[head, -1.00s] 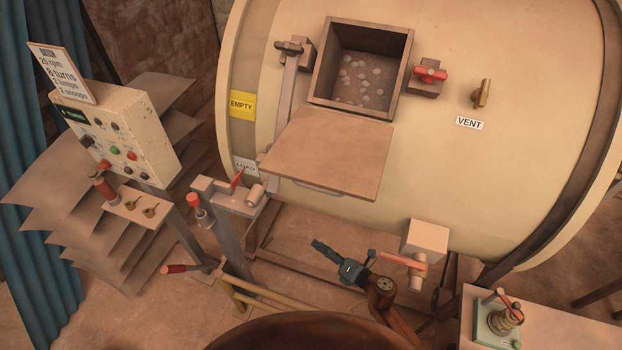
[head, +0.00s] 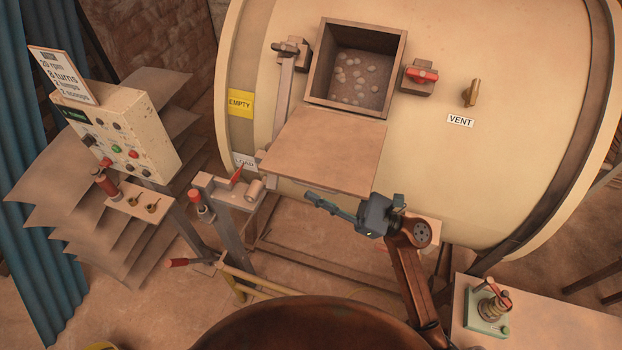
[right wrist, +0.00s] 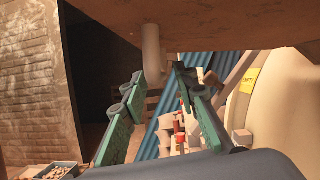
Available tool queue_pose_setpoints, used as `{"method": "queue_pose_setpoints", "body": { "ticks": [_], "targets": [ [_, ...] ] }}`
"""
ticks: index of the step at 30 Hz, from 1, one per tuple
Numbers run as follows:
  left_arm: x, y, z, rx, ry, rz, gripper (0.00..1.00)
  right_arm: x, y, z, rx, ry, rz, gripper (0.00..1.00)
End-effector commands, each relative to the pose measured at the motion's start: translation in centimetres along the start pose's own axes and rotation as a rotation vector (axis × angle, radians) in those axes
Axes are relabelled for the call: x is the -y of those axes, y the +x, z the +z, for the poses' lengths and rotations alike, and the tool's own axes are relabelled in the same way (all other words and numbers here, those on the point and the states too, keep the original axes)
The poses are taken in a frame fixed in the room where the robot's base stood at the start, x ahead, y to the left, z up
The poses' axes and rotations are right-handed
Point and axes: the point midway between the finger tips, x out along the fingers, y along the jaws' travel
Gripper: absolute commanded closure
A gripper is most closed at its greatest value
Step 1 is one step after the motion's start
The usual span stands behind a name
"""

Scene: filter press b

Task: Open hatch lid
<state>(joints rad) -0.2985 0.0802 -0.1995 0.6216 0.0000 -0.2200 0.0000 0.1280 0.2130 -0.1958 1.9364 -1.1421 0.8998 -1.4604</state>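The hatch lid (head: 325,148) is a flat tan panel, swung down and open below the square hatch opening (head: 357,65) on the cream drum. Pale round balls show inside the opening. My right gripper (head: 319,199) is just below the lid's lower edge, pointing left. In the right wrist view, the lid's underside (right wrist: 220,22) spans the top, and a handle post (right wrist: 152,50) hangs from it. My right gripper's fingers (right wrist: 158,82) are spread apart, with the post at or just beyond their tips; I see no contact. My left gripper is not in view.
A post with a red-handled lever (head: 228,190) stands left of the lid. A control panel (head: 120,135) is farther left. A red latch (head: 421,76) sits right of the opening. A side table (head: 535,325) holds a green-based valve at lower right.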

Motion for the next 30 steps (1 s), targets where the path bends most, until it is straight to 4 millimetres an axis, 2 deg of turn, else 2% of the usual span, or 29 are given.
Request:
{"method": "queue_pose_setpoints", "body": {
  "ticks": [1,6,16,27,30],
  "targets": [
    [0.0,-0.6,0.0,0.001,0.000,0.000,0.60,0.0,0.9,0.3,0.003,0.002,0.001,0.73],
    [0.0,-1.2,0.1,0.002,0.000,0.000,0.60,0.1,2.3,0.1,0.000,0.003,-0.001,0.73],
    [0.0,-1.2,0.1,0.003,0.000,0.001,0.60,0.0,2.6,-0.1,0.000,0.003,-0.002,0.73],
    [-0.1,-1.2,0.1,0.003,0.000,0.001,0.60,0.0,2.6,-0.1,-0.001,0.003,-0.001,0.98],
    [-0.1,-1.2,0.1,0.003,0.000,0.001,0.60,0.0,2.5,-0.1,-0.001,0.003,-0.001,1.00]
  ]
}}
